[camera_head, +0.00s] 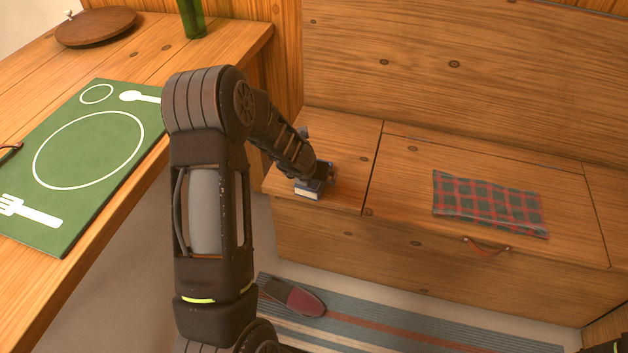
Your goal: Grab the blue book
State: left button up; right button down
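The blue book (308,191) is small, with a blue cover and pale page edges. It is at the left end of the wooden bench, near its front edge. My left arm reaches across the view, and my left gripper (322,177) is right at the book, covering its far side. The fingers are small and dark, so I cannot tell whether they are closed on the book or only around or beside it. I also cannot tell whether the book touches the bench. A dark part at the bottom right corner seems to be my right arm; its gripper is out of view.
The wooden bench (400,185) has a folded tartan cloth (490,204) and a leather pull (487,248) at its front. A table at left holds a green placemat (60,205), a round board (95,27) and a green bottle (192,18). A slipper (293,297) lies on the striped rug (400,325).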

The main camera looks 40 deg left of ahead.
pick_arm(q)
jog(key=shift+w+f, duration=0.15)
jog(key=shift+f, duration=0.15)
dwell(0.4)
jog(key=c, duration=1.6)
